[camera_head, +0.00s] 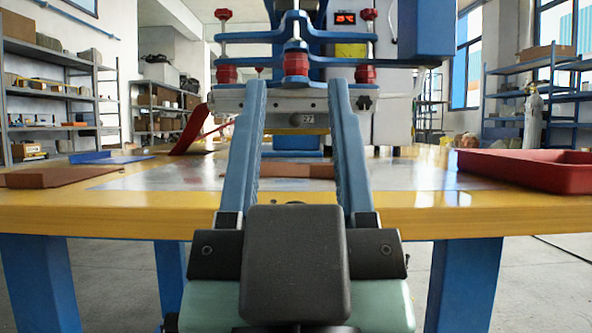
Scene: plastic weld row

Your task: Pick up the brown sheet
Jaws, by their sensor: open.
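A flat brown sheet (290,171) lies on the table, seen low and edge-on between my gripper's fingers, which hide parts of it. Another flat brown piece (45,178) lies at the table's left front; I cannot tell which of the two the task means. My gripper (297,88) is open and empty, its two long blue fingers reaching forward over the table from the bottom middle. The fingers are on either side of the middle brown sheet in the picture; I cannot tell their height above it.
A blue welding press (296,65) stands behind the fingers. A red sheet (190,130) slants up left of it. A blue sheet (105,157) lies at the left. A red tray (530,168) sits at the right. The yellow table edge (480,214) runs across the front.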

